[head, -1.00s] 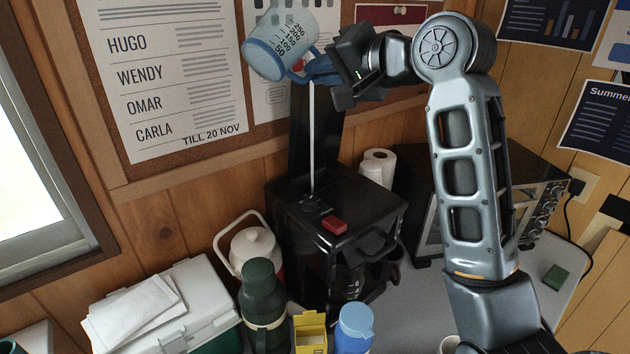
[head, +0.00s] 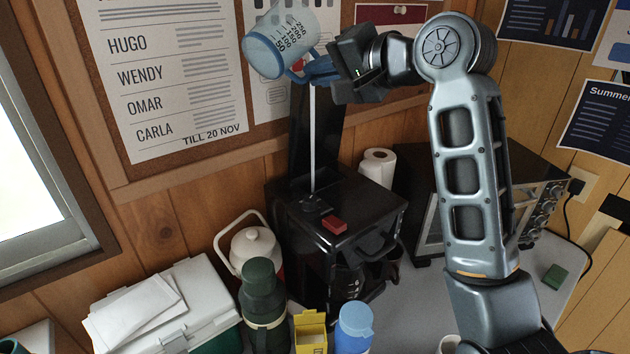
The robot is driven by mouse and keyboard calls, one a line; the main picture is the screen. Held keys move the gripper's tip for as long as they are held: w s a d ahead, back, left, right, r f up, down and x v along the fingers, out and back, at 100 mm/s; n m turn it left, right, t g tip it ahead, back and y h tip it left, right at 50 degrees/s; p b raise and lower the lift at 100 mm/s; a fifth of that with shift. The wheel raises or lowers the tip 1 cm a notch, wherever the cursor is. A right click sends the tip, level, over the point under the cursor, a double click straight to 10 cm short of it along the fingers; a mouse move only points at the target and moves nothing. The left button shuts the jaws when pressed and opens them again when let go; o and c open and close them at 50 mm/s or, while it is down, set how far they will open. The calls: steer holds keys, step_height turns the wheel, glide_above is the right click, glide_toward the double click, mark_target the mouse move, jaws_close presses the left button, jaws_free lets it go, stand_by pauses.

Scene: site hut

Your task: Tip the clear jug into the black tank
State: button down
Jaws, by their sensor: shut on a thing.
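In the head view the clear jug (head: 283,42), with black measuring marks and a blue handle, is tilted high above the black coffee machine. My gripper (head: 325,71) is shut on the jug's blue handle, to the right of its body. A thin pale stream (head: 312,140) falls from the jug straight down. It lands in the open top of the machine, in the black tank (head: 316,207). The tank's inside is too dark to see its level. The raised black lid (head: 331,130) stands behind the stream.
A red button (head: 334,225) is on the machine's top. A glass carafe (head: 348,281) sits in its front. A green flask (head: 262,293), yellow box (head: 310,331) and blue-lidded bottle (head: 354,329) stand close before it. A toaster oven (head: 535,212) is to the right, a paper roll (head: 378,167) behind.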

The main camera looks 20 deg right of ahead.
steer(key=shift+a+f+m, duration=0.1)
steer(key=shift+f+m, duration=0.2)
steer(key=shift+m, duration=0.2)
stand_by(0.4)
steer(key=shift+w+d+r+m+g+y, duration=0.15)
steer(key=shift+d+r+m+g+y, duration=0.2)
steer(key=shift+m+y, duration=0.2)
stand_by(0.6)
steer(key=shift+a+m, duration=0.1)
steer(key=shift+m, duration=0.35)
stand_by(0.3)
steer(key=n+h, duration=0.1)
steer(key=n, duration=0.1)
steer(key=shift+a+n, duration=0.2)
steer(key=shift+n, duration=0.2)
